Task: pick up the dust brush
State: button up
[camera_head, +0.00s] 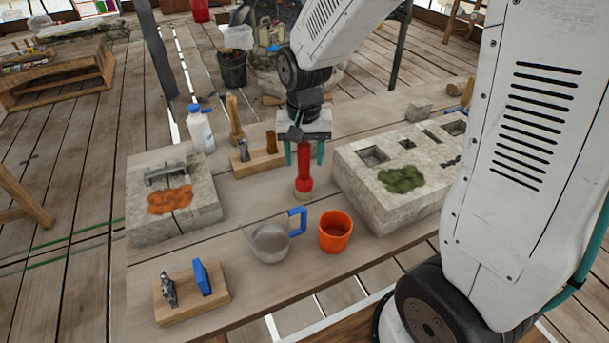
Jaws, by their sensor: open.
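A red-handled tool (304,178) with a pale tan lower end stands upright on the wooden table (335,278); it looks like the dust brush. My gripper (304,162) is directly above it, pointing down. I cannot tell from this view whether either finger touches the handle. The top of the handle is partly hidden by the gripper body.
A stone block with green moss (400,179) is close on the right; another with an orange patch (190,213) is on the left. A clear jug (269,243) and orange cup (335,231) stand in front. A wooden holder (257,164) and white bottle (200,130) stand behind left.

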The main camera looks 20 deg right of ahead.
jog(key=shift+f, duration=0.8)
grip_shut()
jog(key=shift+r, duration=0.1)
notch_tip(320, 180, up, 10)
